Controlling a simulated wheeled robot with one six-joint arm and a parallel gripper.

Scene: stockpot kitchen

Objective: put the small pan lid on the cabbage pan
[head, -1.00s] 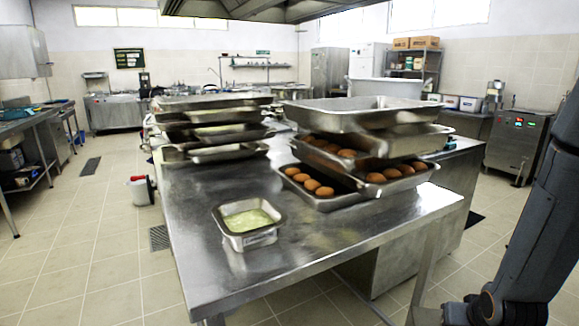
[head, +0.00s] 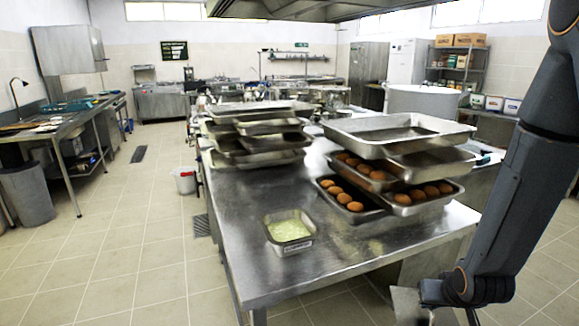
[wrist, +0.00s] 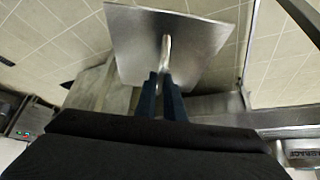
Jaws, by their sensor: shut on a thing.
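The small pan lid (wrist: 135,40) is a flat, square metal plate with a bar handle in the wrist view. My gripper (wrist: 160,78) is shut on the lid's handle. The cabbage pan (head: 293,247) is a small metal pan with pale green contents and a label on its side. It stands uncovered on the steel table (head: 265,278), near its front left part, in the head view. My gripper is low at the bottom edge of the head view, right of the pan and mostly cut off.
Stacked large trays (head: 385,148), some with brown round items, stand behind and right of the pan. Another tray stack (head: 262,112) stands at the back left. The table is clear around the pan. A bucket (head: 185,182) stands on the floor at left.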

